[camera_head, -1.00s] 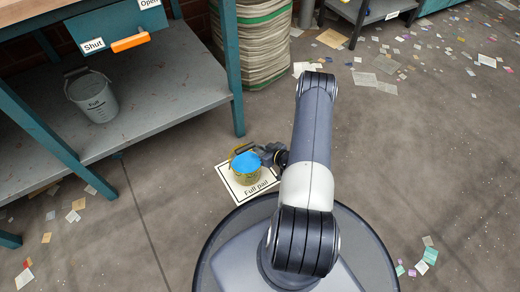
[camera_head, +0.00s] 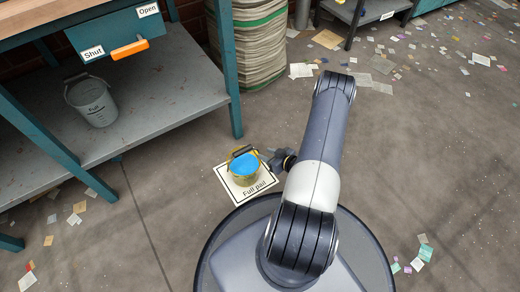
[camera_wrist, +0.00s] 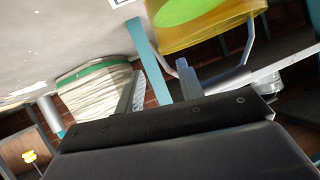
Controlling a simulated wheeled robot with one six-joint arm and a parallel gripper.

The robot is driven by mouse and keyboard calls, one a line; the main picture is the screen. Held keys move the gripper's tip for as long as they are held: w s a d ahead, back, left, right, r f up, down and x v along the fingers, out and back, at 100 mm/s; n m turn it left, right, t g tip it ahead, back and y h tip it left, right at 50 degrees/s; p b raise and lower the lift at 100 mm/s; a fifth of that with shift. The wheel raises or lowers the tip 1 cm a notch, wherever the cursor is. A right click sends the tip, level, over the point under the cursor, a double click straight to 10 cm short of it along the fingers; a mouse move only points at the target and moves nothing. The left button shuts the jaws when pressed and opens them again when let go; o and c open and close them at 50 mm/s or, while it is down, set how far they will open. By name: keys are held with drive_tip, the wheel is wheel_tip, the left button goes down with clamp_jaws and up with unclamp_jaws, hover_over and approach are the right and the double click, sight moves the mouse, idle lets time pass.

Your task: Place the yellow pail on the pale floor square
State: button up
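The yellow pail (camera_head: 243,178) stands upright on the pale floor square (camera_head: 262,192), which is marked "Full pail". Its top looks blue in my head view, and its dark handle grip (camera_head: 243,151) is near the rim on the far side. My gripper (camera_head: 272,160) is just right of the pail, with a small gap in the head view. In the wrist view the yellow pail (camera_wrist: 205,28) is at the top, with its handle hanging into view. My gripper's fingers (camera_wrist: 160,92) are spread apart there with nothing between them.
A bench with a lower shelf (camera_head: 150,112) stands at left, its teal leg (camera_head: 229,80) behind the square. A grey pail (camera_head: 96,103) sits on the shelf. Paper scraps litter the floor.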

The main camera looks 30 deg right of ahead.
drive_tip(key=p+v, duration=0.1)
drive_tip(key=v, duration=0.5)
